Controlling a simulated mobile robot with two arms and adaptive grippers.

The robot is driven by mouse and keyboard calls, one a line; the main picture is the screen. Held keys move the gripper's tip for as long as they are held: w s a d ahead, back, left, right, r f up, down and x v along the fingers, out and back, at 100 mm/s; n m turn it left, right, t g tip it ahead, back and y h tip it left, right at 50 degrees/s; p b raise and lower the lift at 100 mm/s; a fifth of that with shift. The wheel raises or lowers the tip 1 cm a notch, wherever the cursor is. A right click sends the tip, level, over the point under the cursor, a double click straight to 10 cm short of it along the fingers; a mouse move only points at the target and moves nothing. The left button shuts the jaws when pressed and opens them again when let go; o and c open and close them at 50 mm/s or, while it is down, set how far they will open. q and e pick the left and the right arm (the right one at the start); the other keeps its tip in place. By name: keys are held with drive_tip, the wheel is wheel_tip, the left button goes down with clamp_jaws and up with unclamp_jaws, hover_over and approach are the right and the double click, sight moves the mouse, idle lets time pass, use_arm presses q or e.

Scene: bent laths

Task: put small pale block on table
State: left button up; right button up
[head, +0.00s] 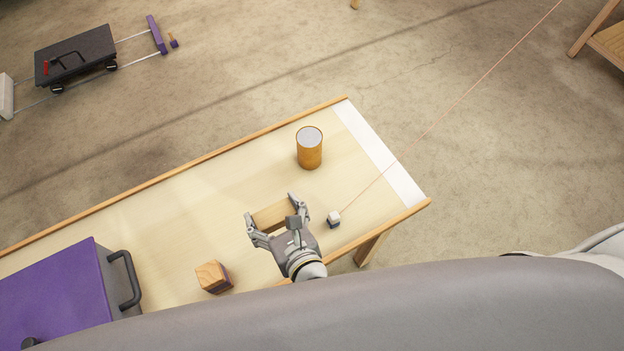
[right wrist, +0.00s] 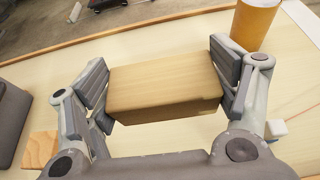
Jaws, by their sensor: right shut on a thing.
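My right gripper (head: 272,208) is over the table (head: 200,190), near its front edge. It is shut on a small pale wooden block (head: 270,216), with one finger at each end. In the right wrist view the block (right wrist: 165,88) lies level across the gap between the fingers (right wrist: 166,84). The bare tabletop shows beyond it. I cannot tell whether the block touches the table or hangs just above it. My left gripper is not in view.
An orange-brown cylinder (head: 309,150) stands beyond the gripper. A small white-and-dark cube (head: 334,219) sits to its right, with a thin line running from it. A wood-and-purple block (head: 213,277) and a purple box (head: 60,290) are left. The table's middle is clear.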

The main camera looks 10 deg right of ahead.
drive_tip(key=w+d+f+b, duration=0.1)
drive_tip(key=w+f+b, duration=0.1)
drive_tip(key=w+b, duration=0.1)
drive_tip(key=w+d+f+b, duration=0.1)
drive_tip(key=w+f+b, duration=0.2)
drive_tip(key=w, duration=0.1)
drive_tip(key=w+d+f+b, duration=0.1)
drive_tip(key=w+f+b, duration=0.2)
drive_tip(key=w, duration=0.1)
drive_tip(key=shift+w+d+f, duration=0.2)
drive_tip(key=shift+d, duration=0.05)
drive_tip(key=shift+w+d+f+b, duration=0.2)
drive_tip(key=shift+w+f+b, duration=0.2)
drive_tip(key=shift+w+b, duration=0.15)
drive_tip(key=shift+w+f+b, duration=0.1)
drive_tip(key=shift+f+b, duration=0.15)
drive_tip(key=shift+b, duration=0.15)
drive_tip(key=f+b, duration=0.1)
drive_tip(key=b, duration=0.1)
drive_tip(key=f+b, duration=0.2)
drive_tip(key=shift+w+d+f, duration=0.1)
drive_tip(key=shift+w+f, duration=0.1)
drive_tip(key=shift+f, duration=0.05)
drive_tip(key=shift+r, duration=0.1)
